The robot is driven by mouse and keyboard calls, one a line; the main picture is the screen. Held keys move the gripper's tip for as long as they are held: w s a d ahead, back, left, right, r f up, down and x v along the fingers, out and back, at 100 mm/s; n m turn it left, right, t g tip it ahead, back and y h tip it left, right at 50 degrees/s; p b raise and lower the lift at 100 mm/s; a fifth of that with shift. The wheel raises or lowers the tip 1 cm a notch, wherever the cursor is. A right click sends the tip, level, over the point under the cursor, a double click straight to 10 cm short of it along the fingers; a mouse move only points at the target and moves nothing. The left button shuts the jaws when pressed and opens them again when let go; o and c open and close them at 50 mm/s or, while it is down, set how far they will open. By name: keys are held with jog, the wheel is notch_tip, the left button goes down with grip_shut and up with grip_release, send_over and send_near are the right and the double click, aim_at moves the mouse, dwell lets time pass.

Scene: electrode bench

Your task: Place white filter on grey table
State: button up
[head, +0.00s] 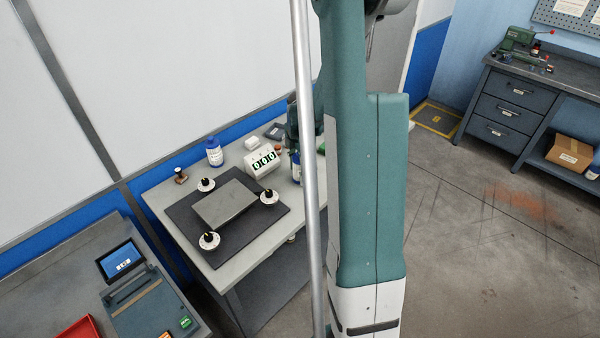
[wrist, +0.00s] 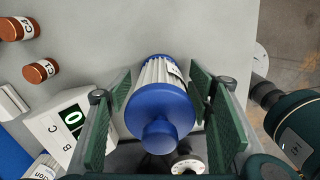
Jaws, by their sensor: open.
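The white filter (wrist: 160,76) is a ribbed white cylinder with a large blue cap, seen from its cap end in the wrist view. My gripper (wrist: 160,88) is open, with one green finger pad on each side of the filter. A gap shows between the filter and the left pad; the right pad is very close, and I cannot tell if it touches. In the head view part of the filter (head: 296,168) shows below my gripper, partly hidden by my arm and a pole. The grey table (head: 262,243) is light grey and lies under them; it also shows in the wrist view (wrist: 95,22).
A white digital meter (head: 262,163) stands left of the filter. A dark mat (head: 250,232) holds a metal plate (head: 226,204) and several round knobs. Two brown containers (wrist: 14,28) (wrist: 41,70) lie at the wrist view's upper left.

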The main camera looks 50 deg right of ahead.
notch_tip(320, 180, up, 11)
jog(key=shift+p, duration=0.5)
dwell(0.6)
jog(key=shift+a, duration=0.15)
jog(key=shift+a+r, duration=0.2)
jog(key=s+a+r+m+t, duration=0.1)
jog(key=a+r+m, duration=0.1)
jog(key=a+r, duration=0.35)
jog(key=s+a+r+m+t+h, duration=0.1)
jog(key=a+r+m, duration=0.2)
jog(key=a, duration=0.6)
jog(key=s+a+r+m+t, duration=0.15)
jog(key=a+r, duration=0.25)
jog(key=a, duration=0.4)
jog(key=s+a+r+m+t, duration=0.1)
jog(key=s+a+m, duration=0.3)
jog(key=a, duration=0.5)
jog(key=s+a+r+m+t+y, duration=0.1)
jog(key=s+a+r+m+t, duration=0.1)
jog(key=s+a+m, duration=0.3)
jog(key=s+a, duration=0.2)
jog(key=a, duration=0.2)
jog(key=shift+a+t, duration=0.35)
jog(key=shift+a, duration=0.05)
